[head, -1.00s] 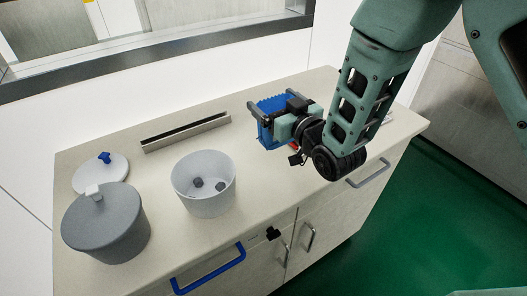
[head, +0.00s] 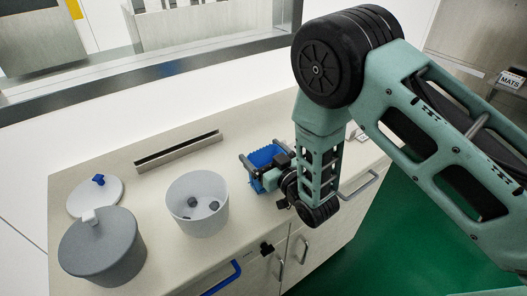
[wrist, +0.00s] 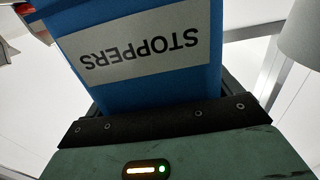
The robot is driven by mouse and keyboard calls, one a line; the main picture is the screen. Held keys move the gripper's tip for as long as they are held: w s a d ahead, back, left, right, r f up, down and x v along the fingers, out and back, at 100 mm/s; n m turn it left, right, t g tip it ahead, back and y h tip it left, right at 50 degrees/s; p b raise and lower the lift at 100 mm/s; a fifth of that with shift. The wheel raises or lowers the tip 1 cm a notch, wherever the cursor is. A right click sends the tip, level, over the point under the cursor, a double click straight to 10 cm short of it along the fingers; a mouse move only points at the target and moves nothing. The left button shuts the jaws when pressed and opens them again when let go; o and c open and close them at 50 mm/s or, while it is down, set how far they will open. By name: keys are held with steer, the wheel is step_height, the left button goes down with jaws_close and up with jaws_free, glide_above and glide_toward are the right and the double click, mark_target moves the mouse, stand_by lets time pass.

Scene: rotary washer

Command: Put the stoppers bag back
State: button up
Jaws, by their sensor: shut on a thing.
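The blue stoppers bag (head: 267,154) is in my gripper at the right part of the counter, right of the white tub. In the wrist view the bag (wrist: 150,85) fills the upper middle, with a pale label reading STOPPERS upside down. My gripper (head: 262,164) is shut on the bag, one finger on each side. The bag is low over the counter; I cannot tell whether it touches. My arm hides part of the counter behind and to the right of it.
A white tub (head: 197,222) with several dark pieces inside stands left of the bag. A slotted metal rail (head: 178,150) lies behind. A grey lidded pot (head: 103,255) and a white lid with a blue knob (head: 82,200) are at the left. The counter between tub and rail is clear.

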steer(key=shift+f, duration=0.1)
steer(key=shift+f, duration=0.1)
steer(key=o, duration=0.9)
steer(key=shift+o, duration=0.2)
steer(key=shift+r, duration=0.2)
